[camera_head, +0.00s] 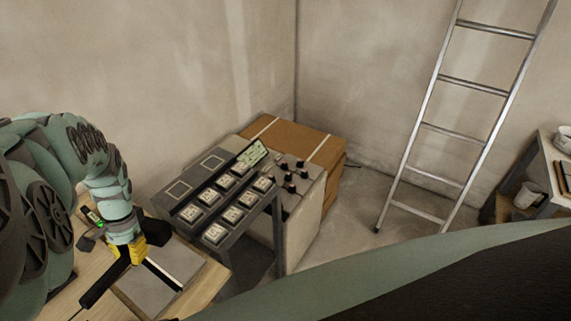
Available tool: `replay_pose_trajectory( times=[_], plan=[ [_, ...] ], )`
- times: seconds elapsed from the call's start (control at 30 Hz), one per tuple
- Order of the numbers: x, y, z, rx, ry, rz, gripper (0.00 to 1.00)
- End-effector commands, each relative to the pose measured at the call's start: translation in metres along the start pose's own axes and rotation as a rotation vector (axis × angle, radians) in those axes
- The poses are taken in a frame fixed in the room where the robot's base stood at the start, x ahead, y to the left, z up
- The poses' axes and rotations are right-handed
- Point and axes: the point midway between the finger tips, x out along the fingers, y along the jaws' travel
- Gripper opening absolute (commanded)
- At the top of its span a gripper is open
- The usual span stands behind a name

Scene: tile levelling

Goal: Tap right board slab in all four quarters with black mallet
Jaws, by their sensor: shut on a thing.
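My gripper (128,252), with yellow fingers, is at the lower left, shut on the black mallet (101,286). A long dark part of the mallet slants down and left from the fingers. My gripper and the mallet are over or beside a grey slab (190,262) on a wooden board at the bottom left. Whether the mallet touches the slab cannot be told from this view. A dark strip with a pale edge (165,275) crosses the grey surface. My gripper and the mallet hide part of the slab and board.
A dark stand (223,236) with several square pale-topped pieces is right of the slab. Behind it are a bench with black knobs (290,181) and a brown box (318,150). A ladder (460,85) leans on the wall. A table (548,160) is far right. Floor between is clear.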

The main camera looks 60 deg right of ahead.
Motion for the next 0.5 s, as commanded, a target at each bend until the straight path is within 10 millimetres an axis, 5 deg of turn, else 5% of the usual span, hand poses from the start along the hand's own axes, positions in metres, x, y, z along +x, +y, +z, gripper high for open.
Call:
replay_pose_trajectory(
  times=[0.2,0.5],
  plan=[
    [0.024,0.038,-0.016,0.273,0.009,-0.071,0.0],
    [0.041,0.044,-0.022,0.319,0.012,-0.084,0.0]
  ],
)
